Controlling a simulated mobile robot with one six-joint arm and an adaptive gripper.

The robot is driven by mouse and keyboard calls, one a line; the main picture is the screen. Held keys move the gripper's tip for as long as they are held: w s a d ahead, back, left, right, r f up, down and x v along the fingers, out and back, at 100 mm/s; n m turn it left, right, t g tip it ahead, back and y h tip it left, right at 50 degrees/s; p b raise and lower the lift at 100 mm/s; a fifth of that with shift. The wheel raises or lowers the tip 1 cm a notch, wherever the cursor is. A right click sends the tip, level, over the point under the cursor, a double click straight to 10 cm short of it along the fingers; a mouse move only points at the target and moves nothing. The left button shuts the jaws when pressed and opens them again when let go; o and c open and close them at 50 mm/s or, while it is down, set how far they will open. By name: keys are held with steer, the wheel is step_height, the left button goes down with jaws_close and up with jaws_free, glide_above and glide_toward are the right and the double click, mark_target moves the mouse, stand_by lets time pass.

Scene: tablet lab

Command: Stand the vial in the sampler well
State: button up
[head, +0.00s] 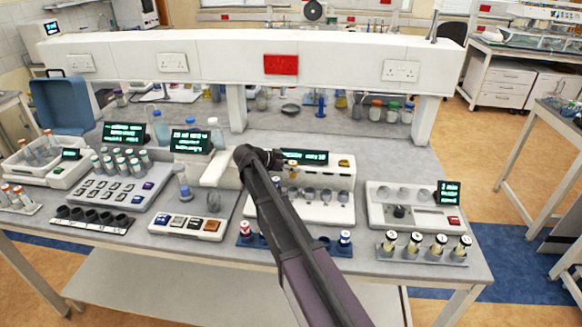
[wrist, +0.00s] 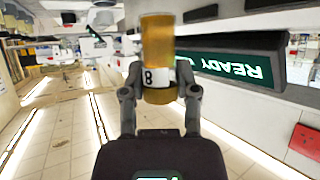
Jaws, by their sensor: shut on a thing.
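The vial (wrist: 158,45) holds amber liquid and has a white label marked 8. My gripper (wrist: 159,92) is shut on it, one finger on each side of the label. In the head view my gripper (head: 280,160) is at the sampler (head: 322,212), near the left end of its well row, and partly hidden by my arm. A bit of amber shows just below it there. The sampler is a white box with a green-lit screen and a row of round grey wells.
A rack (head: 420,254) of several capped vials stands at the front right, below another white instrument (head: 412,217). A blue rack (head: 335,250) lies in front of the sampler. A keypad unit (head: 188,224) is to the left. A shelf beam (head: 225,58) crosses above the bench.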

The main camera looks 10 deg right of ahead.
steer(key=shift+f, duration=0.1)
step_height(320, 180, down, 6)
steer(key=b, duration=0.6)
steer(key=shift+f+b, duration=0.25)
steer(key=shift+b, duration=0.1)
steer(key=shift+f, duration=0.25)
stand_by(0.4)
steer(key=shift+s+f+b, duration=0.25)
steer(key=shift+f+b, duration=0.1)
steer(key=shift+b, duration=0.4)
steer(key=o, duration=1.1)
steer(key=shift+r, duration=0.2)
